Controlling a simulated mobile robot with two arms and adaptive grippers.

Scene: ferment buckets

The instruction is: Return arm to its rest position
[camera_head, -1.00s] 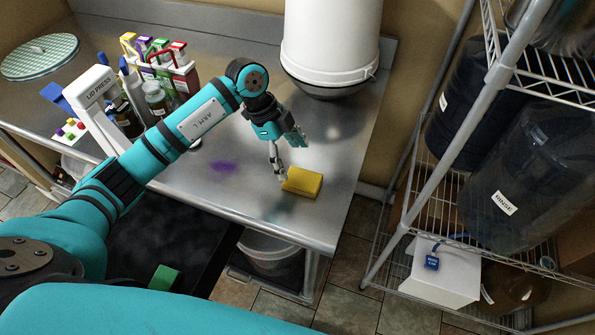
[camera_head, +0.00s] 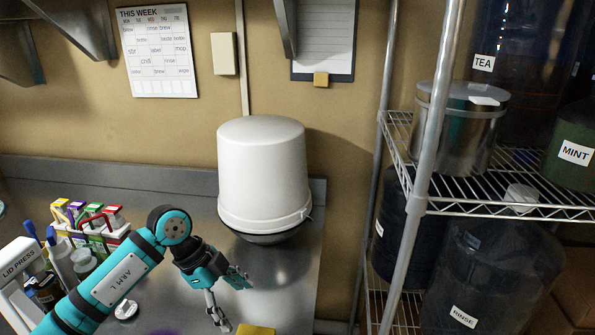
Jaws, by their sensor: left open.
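My left arm, teal with an "ARM L" label (camera_head: 121,279), reaches in from the lower left over the steel counter. My left gripper (camera_head: 233,302) is open and empty, its two fingers spread apart. A yellow block (camera_head: 256,330) lies just right of the lower fingertip, cut off by the bottom edge. I cannot tell whether they touch. My right gripper is not in view.
An upturned white bucket (camera_head: 264,170) stands behind the gripper. The lid press (camera_head: 22,263) and a caddy of coloured bottles (camera_head: 92,235) are at left. A wire rack (camera_head: 475,197) with labelled containers stands at right. Counter between gripper and bucket is bare.

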